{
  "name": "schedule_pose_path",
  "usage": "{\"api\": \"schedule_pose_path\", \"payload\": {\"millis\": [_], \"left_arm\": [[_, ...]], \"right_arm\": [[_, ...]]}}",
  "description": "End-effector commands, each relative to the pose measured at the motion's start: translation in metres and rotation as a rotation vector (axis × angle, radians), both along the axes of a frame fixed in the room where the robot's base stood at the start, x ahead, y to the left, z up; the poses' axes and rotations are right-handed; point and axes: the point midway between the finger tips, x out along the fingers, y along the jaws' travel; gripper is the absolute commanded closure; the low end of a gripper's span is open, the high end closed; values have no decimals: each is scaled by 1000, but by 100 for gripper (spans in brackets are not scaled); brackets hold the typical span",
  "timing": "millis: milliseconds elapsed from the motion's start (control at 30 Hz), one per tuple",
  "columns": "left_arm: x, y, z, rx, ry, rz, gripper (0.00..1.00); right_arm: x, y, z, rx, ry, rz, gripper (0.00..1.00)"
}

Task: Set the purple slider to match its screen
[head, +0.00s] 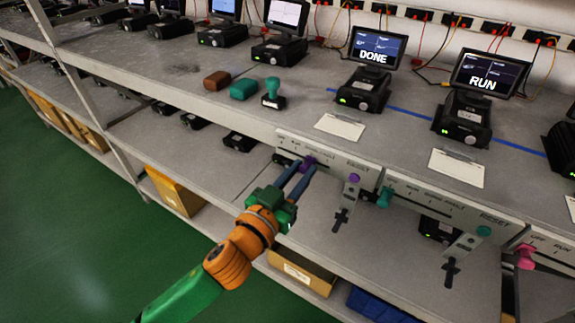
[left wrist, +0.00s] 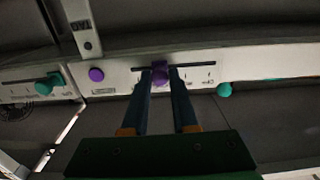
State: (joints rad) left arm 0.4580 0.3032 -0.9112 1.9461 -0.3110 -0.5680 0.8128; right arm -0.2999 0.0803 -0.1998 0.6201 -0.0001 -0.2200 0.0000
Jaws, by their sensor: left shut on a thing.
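The purple slider (head: 309,161) sits in the slot of the white panel (head: 335,164) on the shelf's front edge, left of a round purple reset button (head: 354,178). My left gripper (head: 298,165) reaches up to this panel with its two blue fingers around the slider. In the left wrist view the purple slider (left wrist: 160,73) shows between the fingertips (left wrist: 160,80), shut on it. The small position labels beside it are partly hidden and hard to read. The screen (head: 377,47) above this panel reads DONE. My right gripper is not in view.
The neighbouring panel has a teal slider (head: 385,197) and a teal reset button (head: 484,231); its screen (head: 485,73) reads RUN. A pink slider (head: 525,257) is farther right. Stamp-like objects, including a teal one (head: 272,91), stand on the shelf. Black levers (head: 341,218) hang below the panels.

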Motion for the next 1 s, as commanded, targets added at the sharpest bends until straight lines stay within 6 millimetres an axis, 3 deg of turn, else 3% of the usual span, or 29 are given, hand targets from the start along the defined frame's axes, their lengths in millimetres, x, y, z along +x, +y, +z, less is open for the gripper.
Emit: {"api": "schedule_pose_path", "payload": {"millis": [167,200,300,667,1000], "left_arm": [[0,0,1,0,-2,0,100],[0,0,1,0,-2,-1,71],[0,0,1,-1,-2,-1,45],[-4,4,-1,-1,-1,-1,45],[-52,38,-2,-1,1,-1,45]], "right_arm": [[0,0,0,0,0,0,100],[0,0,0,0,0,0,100],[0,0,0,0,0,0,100],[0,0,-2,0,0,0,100],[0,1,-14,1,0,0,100]]}}
